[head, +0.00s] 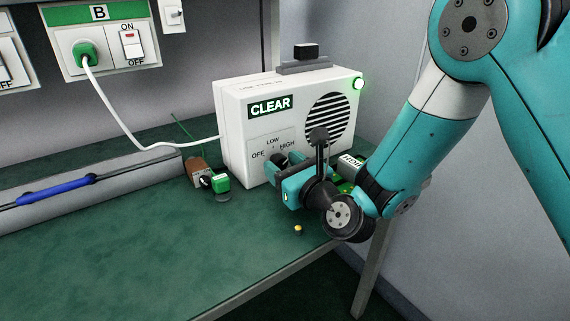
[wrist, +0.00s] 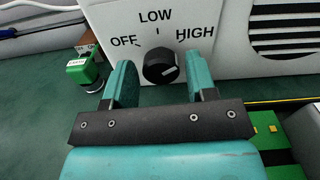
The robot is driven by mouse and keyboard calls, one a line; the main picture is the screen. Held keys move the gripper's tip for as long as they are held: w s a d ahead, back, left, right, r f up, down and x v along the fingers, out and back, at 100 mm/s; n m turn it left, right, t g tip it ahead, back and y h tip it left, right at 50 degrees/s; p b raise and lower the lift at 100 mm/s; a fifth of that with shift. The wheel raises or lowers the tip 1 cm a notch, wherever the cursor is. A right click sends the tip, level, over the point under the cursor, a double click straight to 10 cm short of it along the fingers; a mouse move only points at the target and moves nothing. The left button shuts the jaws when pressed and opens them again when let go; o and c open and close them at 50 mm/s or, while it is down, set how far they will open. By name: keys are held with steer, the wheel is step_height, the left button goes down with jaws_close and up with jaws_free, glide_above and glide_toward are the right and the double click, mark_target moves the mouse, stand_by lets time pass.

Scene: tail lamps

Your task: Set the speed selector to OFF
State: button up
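The speed selector is a black round knob (wrist: 160,67) on the front of a white box (head: 238,120). OFF is printed to its left, LOW above and HIGH to its right. A pale mark shows on the knob's lower right face, but I cannot tell which word it points to. My gripper (wrist: 160,80) is open, with one teal finger on each side of the knob and gaps visible between. In the head view my gripper (head: 283,172) is at the box's front and largely hides the knob.
The box has a CLEAR label (head: 269,107), a lit green lamp (head: 358,84) and a round grille (head: 328,119). A small green-and-brown item (head: 198,173) stands left of it. A white cord runs to the green plug (head: 87,53). The bench front left is clear.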

steer(key=c, duration=0.6)
steer(key=shift+n, duration=0.4)
steer(key=n, duration=0.4)
steer(key=shift+f+n, duration=0.1)
steer(key=shift+n, duration=0.2)
steer(key=n, duration=0.5)
steer(key=shift+n, duration=0.3)
steer(key=n, duration=0.6)
steer(key=shift+f+b, duration=0.1)
steer(key=shift+b, duration=0.3)
steer(key=n, duration=0.6)
steer(key=shift+d+n+b, duration=0.1)
steer(key=shift+n+b, duration=0.3)
